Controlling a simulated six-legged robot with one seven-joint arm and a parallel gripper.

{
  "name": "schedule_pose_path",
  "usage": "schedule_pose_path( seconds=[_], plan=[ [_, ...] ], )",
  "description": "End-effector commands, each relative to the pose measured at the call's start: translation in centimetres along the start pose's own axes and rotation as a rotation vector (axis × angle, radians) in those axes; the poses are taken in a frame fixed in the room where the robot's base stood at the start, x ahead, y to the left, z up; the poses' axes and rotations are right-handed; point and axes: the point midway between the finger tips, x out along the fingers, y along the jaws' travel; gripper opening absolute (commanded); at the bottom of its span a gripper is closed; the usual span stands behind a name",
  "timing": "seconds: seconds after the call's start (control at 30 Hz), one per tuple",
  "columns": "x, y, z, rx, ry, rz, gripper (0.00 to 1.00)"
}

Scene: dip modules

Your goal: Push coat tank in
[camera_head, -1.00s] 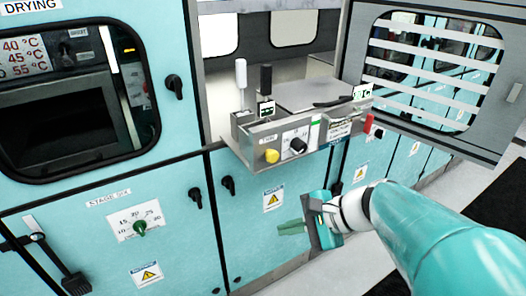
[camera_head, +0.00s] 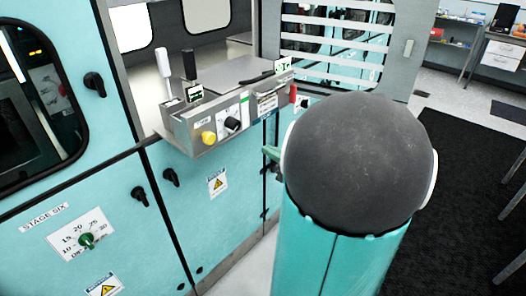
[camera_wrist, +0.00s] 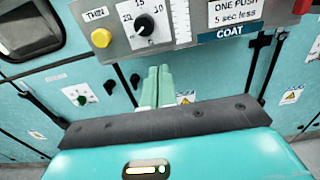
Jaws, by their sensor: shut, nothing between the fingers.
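The coat tank (camera_head: 188,127) is a steel box with a control panel, jutting out from the front of the teal cabinet in the head view. Its panel has a yellow knob (camera_head: 208,137) and a black dial (camera_head: 232,124). In the wrist view its lower front shows a blue COAT label (camera_wrist: 230,32), with the yellow knob at upper left. My gripper (camera_wrist: 157,73) is shut and empty, its green fingers pointing at the cabinet just below the panel. I cannot tell whether they touch anything. In the head view my arm hides most of the gripper.
Two handles, one white (camera_head: 164,64) and one black (camera_head: 189,66), stand up at the tank's left. A slatted grey door (camera_head: 401,55) stands open behind it. Black cabinet latches (camera_head: 139,196) stick out at lower left. Floor with a dark mat (camera_head: 452,190) is open at right.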

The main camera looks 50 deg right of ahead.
Motion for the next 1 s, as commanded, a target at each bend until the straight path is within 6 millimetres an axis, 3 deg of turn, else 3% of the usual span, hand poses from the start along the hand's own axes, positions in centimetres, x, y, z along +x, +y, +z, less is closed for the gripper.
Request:
schedule_pose_path(
  seconds=[0.3, 0.5, 0.7, 1.0],
  plan=[
    [6.6, 0.3, 0.0, -0.002, 0.001, 0.007, 0.00],
    [10.0, 0.6, 0.0, -0.001, 0.001, 0.009, 0.00],
    [11.3, 0.7, 0.0, -0.002, 0.001, 0.008, 0.00],
    [11.4, 0.7, 0.0, -0.002, 0.001, 0.008, 0.00]
  ],
)
